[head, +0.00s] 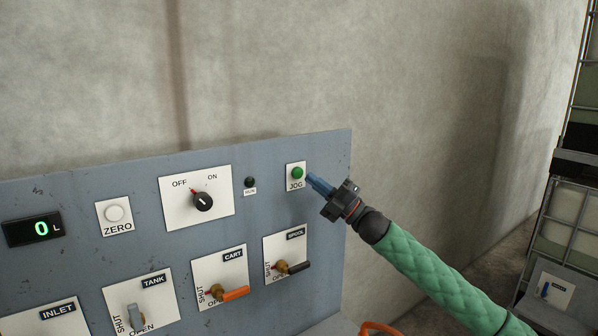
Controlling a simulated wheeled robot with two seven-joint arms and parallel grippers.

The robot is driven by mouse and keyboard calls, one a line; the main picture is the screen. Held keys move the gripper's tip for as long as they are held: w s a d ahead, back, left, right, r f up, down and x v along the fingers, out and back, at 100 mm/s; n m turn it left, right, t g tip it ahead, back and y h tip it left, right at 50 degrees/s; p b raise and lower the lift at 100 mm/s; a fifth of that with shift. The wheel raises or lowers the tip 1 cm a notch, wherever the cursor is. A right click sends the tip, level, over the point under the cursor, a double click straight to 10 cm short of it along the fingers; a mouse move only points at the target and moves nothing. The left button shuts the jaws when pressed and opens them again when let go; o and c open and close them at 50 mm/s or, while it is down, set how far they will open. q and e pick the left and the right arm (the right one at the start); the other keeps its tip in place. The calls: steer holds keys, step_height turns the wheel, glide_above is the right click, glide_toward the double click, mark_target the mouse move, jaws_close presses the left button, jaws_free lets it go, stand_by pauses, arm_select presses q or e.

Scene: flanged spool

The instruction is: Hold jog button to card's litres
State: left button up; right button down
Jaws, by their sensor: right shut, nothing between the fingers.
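The green JOG button (297,173) sits on a small white plate at the upper right of the grey panel (275,210). My right gripper (314,181) is shut and empty. Its blue fingertips are just right of the JOG button and point toward it. I cannot tell whether they touch the plate. The display (33,229) at the left reads 0 L in green. No card with a litre figure can be made out. My left gripper is not in view.
The panel also has a ZERO button (114,213) and an OFF/ON knob (203,201) with its red mark toward OFF. The RUN lamp (250,182) is dark. The CART lever (235,293) and SPOOL lever (298,267) stick out below. Caged containers (572,225) stand at the far right.

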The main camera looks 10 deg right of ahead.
mark_target(298, 173)
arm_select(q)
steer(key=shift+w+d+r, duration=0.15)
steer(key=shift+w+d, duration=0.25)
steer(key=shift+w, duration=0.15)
arm_select(e)
steer(key=shift+w+a, duration=0.2)
steer(key=shift+w, duration=0.35)
steer(key=shift+w+a, duration=0.2)
steer(key=shift+w, duration=0.3)
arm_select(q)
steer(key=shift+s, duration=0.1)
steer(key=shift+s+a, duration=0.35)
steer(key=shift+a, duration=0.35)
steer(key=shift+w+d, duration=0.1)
